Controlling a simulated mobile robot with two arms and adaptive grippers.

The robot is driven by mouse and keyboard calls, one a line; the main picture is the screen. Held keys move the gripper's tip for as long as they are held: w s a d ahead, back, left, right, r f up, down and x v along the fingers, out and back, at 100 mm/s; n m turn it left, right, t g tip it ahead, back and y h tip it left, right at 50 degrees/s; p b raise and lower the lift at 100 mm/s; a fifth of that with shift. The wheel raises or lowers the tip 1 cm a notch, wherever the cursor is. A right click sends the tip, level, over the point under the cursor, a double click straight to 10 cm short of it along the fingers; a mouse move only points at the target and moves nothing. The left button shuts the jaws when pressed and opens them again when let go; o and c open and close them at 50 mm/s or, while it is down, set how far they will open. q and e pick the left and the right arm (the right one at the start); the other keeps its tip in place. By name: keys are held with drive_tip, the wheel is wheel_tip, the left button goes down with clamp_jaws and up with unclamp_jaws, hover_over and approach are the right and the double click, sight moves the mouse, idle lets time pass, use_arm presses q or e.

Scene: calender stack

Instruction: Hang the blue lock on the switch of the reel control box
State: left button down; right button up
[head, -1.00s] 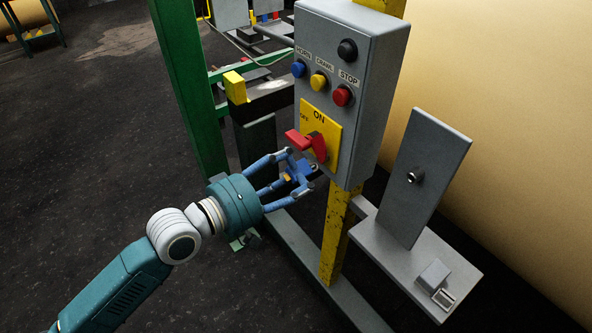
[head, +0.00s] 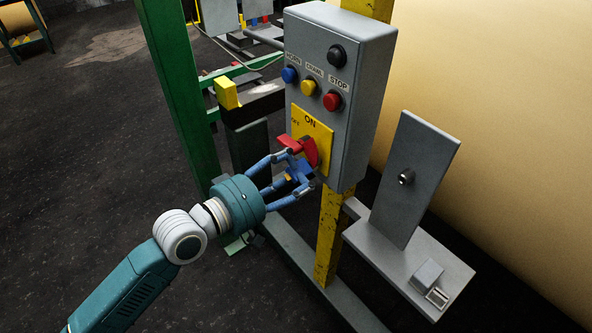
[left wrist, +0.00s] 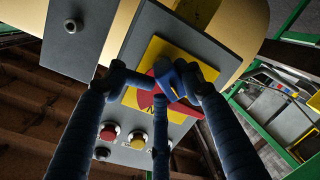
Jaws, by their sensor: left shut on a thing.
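The reel control box (head: 350,60) is grey, on a yellow post. Its red switch (head: 311,150) sits on a yellow plate marked ON and OFF. My left gripper (head: 300,168) is shut on the small blue lock (head: 298,173), just below and in front of the switch handle. A finger partly covers the handle. In the left wrist view the red switch (left wrist: 146,101) shows behind my fingers (left wrist: 155,78); lock and fingers are similar blue, so the lock's outline is unclear. I cannot tell whether the lock touches the switch. My right gripper is not in view.
Blue, yellow and red buttons (head: 332,101) and a black knob sit above the switch. A grey bracket plate (head: 415,180) with a small shelf (head: 400,258) stands to the right. A green post (head: 178,90) is at left, a large tan roll (head: 480,70) behind.

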sight(292, 175)
use_arm(q)
drive_tip(key=shift+d, duration=0.1)
drive_tip(key=c, duration=0.8)
unclamp_jaws()
drive_tip(key=c, duration=0.3)
drive_tip(key=shift+f+v, duration=0.15)
drive_tip(key=shift+v, duration=0.65)
drive_tip(key=shift+f+v, duration=0.1)
drive_tip(key=shift+v, duration=2.6)
drive_tip(key=shift+w+f, duration=0.1)
drive_tip(key=shift+w, duration=0.1)
